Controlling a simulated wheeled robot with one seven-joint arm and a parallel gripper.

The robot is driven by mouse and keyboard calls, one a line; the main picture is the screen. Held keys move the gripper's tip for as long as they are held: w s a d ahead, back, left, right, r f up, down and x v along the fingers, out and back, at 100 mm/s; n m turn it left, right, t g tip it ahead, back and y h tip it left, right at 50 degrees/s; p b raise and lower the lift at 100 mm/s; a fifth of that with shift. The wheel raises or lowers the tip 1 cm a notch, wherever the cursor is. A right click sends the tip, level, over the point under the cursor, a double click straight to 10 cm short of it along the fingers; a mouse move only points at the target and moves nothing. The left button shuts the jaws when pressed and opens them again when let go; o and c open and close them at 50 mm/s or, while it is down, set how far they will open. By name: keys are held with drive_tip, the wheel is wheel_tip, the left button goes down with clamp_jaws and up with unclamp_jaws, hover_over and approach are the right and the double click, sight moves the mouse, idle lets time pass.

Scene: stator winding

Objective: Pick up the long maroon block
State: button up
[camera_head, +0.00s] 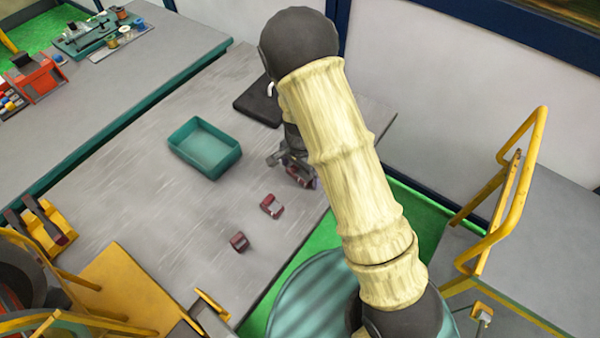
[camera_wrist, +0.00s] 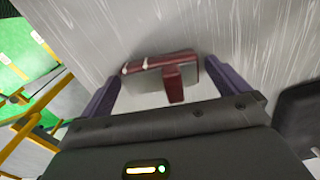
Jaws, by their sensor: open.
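A long maroon block (camera_wrist: 160,63) with a grey side face and a short stem lies on the grey table in the wrist view. My gripper (camera_wrist: 163,76) is open, with one purple finger to the left of the block and one to the right. The block is not gripped, and I cannot tell how high the fingertips are above the table. In the head view my gripper (camera_head: 290,164) is at the table's right part, and it and the arm mostly hide the block there.
Two smaller maroon blocks lie nearby, one (camera_head: 271,206) closer to my gripper and one (camera_head: 239,242) farther toward the front. A teal tray (camera_head: 205,148) stands left of my gripper. A dark flat pad (camera_head: 259,102) lies behind. A yellow railing (camera_head: 538,160) stands at right.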

sight(300, 171)
drive_tip(key=shift+c, duration=0.2)
drive_tip(key=c, duration=1.3)
drive_tip(key=shift+o, duration=0.2)
drive_tip(key=shift+r, duration=0.15)
wheel_tip(300, 171, up, 10)
